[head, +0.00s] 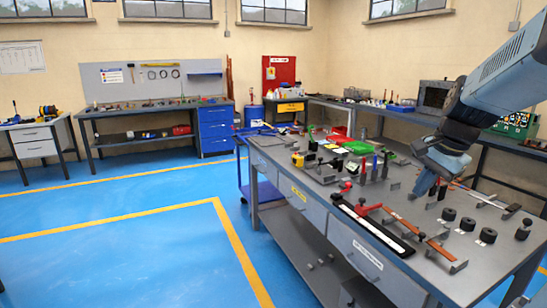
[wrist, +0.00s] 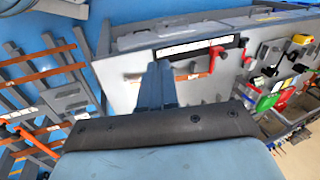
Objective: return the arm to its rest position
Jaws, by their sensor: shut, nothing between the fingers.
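My arm comes into the head view from the right edge and bends down over the workbench (head: 450,285). My gripper (head: 424,186) is above the right half of the bench top, pointing down, with its fingertips small and partly hard to make out. In the wrist view my gripper (wrist: 156,88) has its two fingers together, with nothing held between them. The bench top (wrist: 125,80) lies beyond the fingers in that view.
Red clamps with a black strip (head: 372,226), a copper-coloured bar (head: 405,225) and black cylinders (head: 467,224) stand near my gripper. Red (head: 340,135) and green (head: 358,148) trays lie further back. Blue floor (head: 130,240) is open at left. The wrist view shows racked bars (wrist: 45,75).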

